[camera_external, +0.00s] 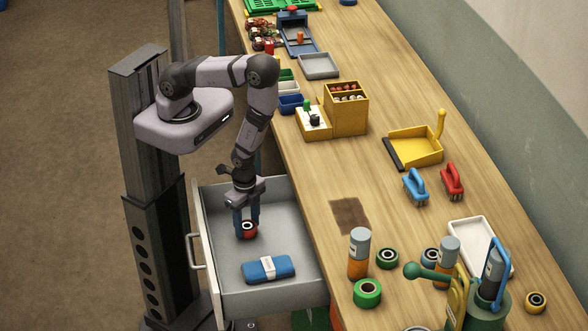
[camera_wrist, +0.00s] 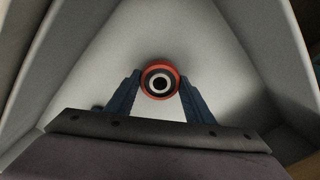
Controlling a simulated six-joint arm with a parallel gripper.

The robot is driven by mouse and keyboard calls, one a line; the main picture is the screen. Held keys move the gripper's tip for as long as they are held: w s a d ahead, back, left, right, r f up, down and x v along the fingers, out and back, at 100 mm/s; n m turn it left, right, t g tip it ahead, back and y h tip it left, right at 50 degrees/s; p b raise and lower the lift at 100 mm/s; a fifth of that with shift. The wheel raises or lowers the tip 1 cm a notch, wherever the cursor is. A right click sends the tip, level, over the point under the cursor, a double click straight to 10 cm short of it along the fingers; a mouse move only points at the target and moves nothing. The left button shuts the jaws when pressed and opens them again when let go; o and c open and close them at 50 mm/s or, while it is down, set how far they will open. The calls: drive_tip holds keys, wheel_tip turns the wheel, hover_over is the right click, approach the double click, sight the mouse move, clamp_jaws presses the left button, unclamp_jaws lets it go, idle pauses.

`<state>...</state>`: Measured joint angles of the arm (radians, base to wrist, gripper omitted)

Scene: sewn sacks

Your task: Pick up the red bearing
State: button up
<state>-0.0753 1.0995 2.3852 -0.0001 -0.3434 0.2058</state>
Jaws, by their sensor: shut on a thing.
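The red bearing (camera_external: 249,230) is between the fingertips of my gripper (camera_external: 246,222), inside the open grey drawer (camera_external: 221,201). In the wrist view the red bearing (camera_wrist: 160,67) shows its red outer ring, pale inner ring and dark centre hole. The two blue fingers of my gripper (camera_wrist: 160,92) close on it from both sides. I cannot tell whether the bearing touches the drawer floor.
A blue rolled bundle with a white band (camera_external: 268,269) lies in the drawer, in front of my gripper. The drawer walls stand close around. On the wooden bench (camera_external: 345,165) are a green bearing (camera_external: 367,292), orange-based bottles (camera_external: 359,254) and brushes (camera_external: 416,187).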

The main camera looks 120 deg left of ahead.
sight(247, 225)
drive_tip(key=shift+r, duration=4.25)
